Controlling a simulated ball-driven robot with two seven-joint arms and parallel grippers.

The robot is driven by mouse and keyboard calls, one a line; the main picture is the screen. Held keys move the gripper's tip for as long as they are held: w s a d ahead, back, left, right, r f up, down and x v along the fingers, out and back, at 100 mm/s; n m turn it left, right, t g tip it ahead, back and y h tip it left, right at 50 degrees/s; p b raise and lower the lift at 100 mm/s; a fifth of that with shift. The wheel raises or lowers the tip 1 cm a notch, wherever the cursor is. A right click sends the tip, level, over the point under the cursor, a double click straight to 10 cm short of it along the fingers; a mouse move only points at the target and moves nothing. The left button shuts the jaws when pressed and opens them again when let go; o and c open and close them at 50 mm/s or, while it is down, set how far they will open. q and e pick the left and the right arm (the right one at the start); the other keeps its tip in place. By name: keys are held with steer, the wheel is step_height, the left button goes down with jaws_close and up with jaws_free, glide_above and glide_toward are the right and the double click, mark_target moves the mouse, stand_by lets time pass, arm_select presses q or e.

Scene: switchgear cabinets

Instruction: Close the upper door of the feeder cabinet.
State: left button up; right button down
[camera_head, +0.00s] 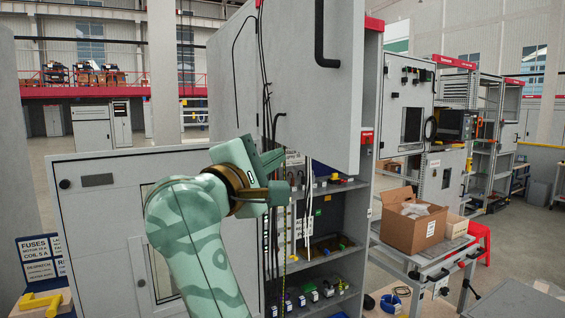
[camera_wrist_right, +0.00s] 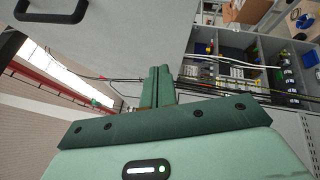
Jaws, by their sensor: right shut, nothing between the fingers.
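The grey upper door (camera_head: 308,95) of the feeder cabinet stands open at the top middle of the head view, with a black handle (camera_head: 322,40) on its face. In the right wrist view the upper door (camera_wrist_right: 120,40) fills the upper left, its handle at the corner. My right gripper (camera_head: 272,163) is shut and empty, near the door's lower edge in the head view. Its closed fingers (camera_wrist_right: 158,80) show in the wrist view against the door and the cabinet interior. I cannot tell whether they touch the door. My left gripper is not in view.
The lower door (camera_head: 105,215) stands open at left, with a window and latch. Open shelves (camera_head: 325,255) hold small electrical parts, and black cables (camera_head: 268,110) hang beside the upper door. A bench with a cardboard box (camera_head: 410,225) stands at right.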

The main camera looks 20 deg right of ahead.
step_height(320, 180, down, 3)
steer(key=w+m+y, duration=0.1)
steer(key=m+y, duration=0.1)
steer(key=m, duration=0.1)
steer(key=p, duration=0.5)
glide_toward(320, 161)
steer(key=shift+g, duration=0.4)
steer(key=x, duration=0.5)
steer(key=shift+w+a+r, duration=0.1)
steer(key=shift+w+r, duration=0.25)
steer(key=shift+d+f, duration=0.1)
steer(key=shift+d, duration=0.2)
steer(key=shift+d, duration=0.1)
